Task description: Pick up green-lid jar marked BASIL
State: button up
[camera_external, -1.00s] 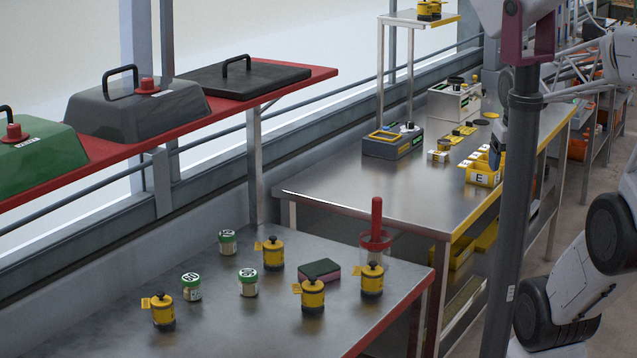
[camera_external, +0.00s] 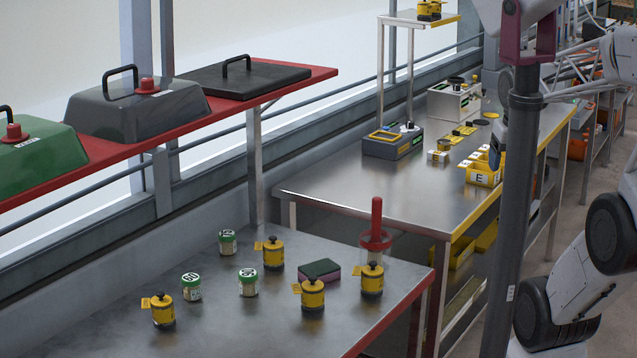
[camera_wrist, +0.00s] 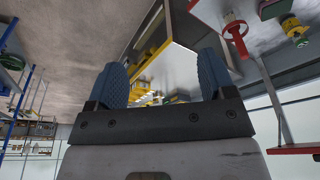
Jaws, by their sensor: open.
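Three small jars with green lids stand upright on the near steel table in the external view: a back jar (camera_external: 227,243), a left jar (camera_external: 192,288) and a middle jar (camera_external: 248,283). Their lids carry white labels with dark marks, too small to tell which one reads BASIL. My gripper (camera_external: 496,152) is far from them, over the far bench at the right and partly behind a dark post. In the wrist view my gripper (camera_wrist: 164,78) shows two blue fingers spread apart with nothing held between them.
Several yellow canisters with black knobs (camera_external: 273,254) stand close around the jars. A sponge (camera_external: 319,270) and a red-handled tool (camera_external: 376,222) are to their right. A red shelf (camera_external: 235,103) with covers runs above, at the left. The far bench has clear steel nearest the jars.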

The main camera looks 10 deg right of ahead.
aim_at(234, 234)
jog(key=shift+o, duration=0.5)
jog(key=w+a+f+m+g+y, duration=0.2)
jog(key=w+a+f+m+y, duration=0.15)
jog(key=w+a, duration=1)
jog(key=w+a+f+m+g+y, duration=0.25)
jog(key=w+a+m+y, duration=0.2)
jog(key=w+a, duration=0.85)
jog(key=w+a+f+m+y, duration=0.2)
jog(key=w+a+f, duration=0.3)
jog(key=a+f, duration=0.3)
jog(key=w+a+f+m+y, duration=0.1)
jog(key=w+a+f+m, duration=0.2)
jog(key=w+a+f, duration=0.2)
jog(key=w+a+f+m+y, duration=0.2)
jog(key=w+a+f, duration=0.4)
jog(key=a+f, duration=0.4)
jog(key=shift+w+a+f+m+t+y, duration=0.1)
jog(key=shift+a+f+m+t+y, duration=0.1)
jog(key=shift+a+m, duration=0.35)
jog(key=shift+a+f+m+t+y, duration=0.15)
jog(key=shift+a+f+m, duration=0.1)
jog(key=shift+a, duration=0.45)
jog(key=shift+w+a+f, duration=0.1)
jog(key=shift+a+f, duration=0.15)
jog(key=shift+f, duration=0.05)
